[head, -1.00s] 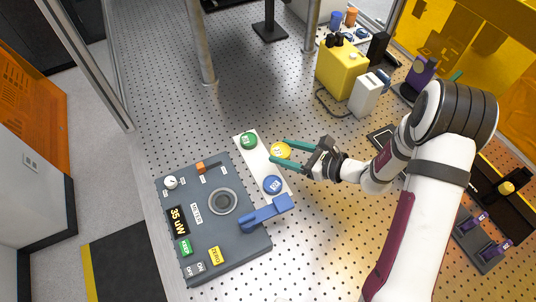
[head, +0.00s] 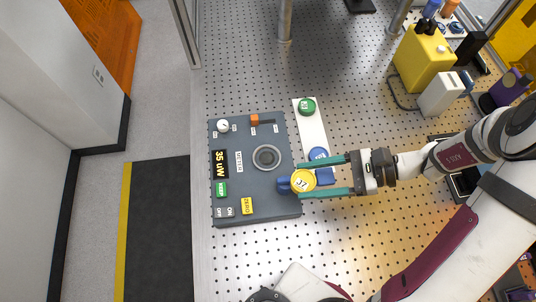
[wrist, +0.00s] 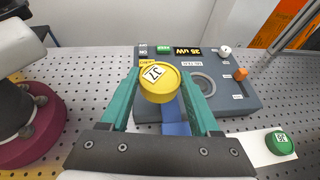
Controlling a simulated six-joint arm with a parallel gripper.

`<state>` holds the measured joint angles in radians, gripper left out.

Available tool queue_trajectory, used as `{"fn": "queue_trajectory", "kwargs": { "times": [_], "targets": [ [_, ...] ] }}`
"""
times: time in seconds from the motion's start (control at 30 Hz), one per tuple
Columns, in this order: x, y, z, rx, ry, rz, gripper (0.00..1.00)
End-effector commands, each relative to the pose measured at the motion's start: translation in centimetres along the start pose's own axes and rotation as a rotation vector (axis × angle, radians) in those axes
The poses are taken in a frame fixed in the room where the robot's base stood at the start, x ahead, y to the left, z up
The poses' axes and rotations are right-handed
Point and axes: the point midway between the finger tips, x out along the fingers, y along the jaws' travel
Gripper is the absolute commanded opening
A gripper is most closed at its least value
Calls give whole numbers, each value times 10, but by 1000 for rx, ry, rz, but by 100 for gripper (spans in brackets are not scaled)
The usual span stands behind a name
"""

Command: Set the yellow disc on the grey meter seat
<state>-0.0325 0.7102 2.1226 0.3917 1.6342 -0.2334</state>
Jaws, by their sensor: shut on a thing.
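The yellow disc (head: 303,181), with a printed label on top, is held between the green fingers of my gripper (head: 302,180). In the wrist view the yellow disc (wrist: 158,82) sits at the fingertips, label up and slightly tilted in the picture. It appears raised, over the blue lever at the meter's right edge. The grey meter seat (head: 267,157) is a round ringed recess on the dark grey meter box (head: 282,131), up and left of the disc. The seat looks empty. It also shows in the wrist view (wrist: 203,86), partly behind the right finger.
A white strip (head: 311,128) beside the meter carries a green disc (head: 307,106) and a blue disc (head: 318,153). A yellow canister (head: 424,58) stands at the upper right.

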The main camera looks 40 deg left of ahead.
Motion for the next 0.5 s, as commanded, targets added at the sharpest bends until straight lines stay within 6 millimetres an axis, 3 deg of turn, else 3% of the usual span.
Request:
{"fn": "queue_trajectory", "kwargs": {
  "times": [0.1, 0.23, 0.4, 0.5],
  "targets": [
    [15, 40, 0, -107, -2, 263, 5],
    [19, 85, -9, -239, -2, 582, 5],
    [2, 128, -22, -414, -2, 1005, 5],
    [-17, 143, -30, -521, -2, 1261, 5]
  ]
}}
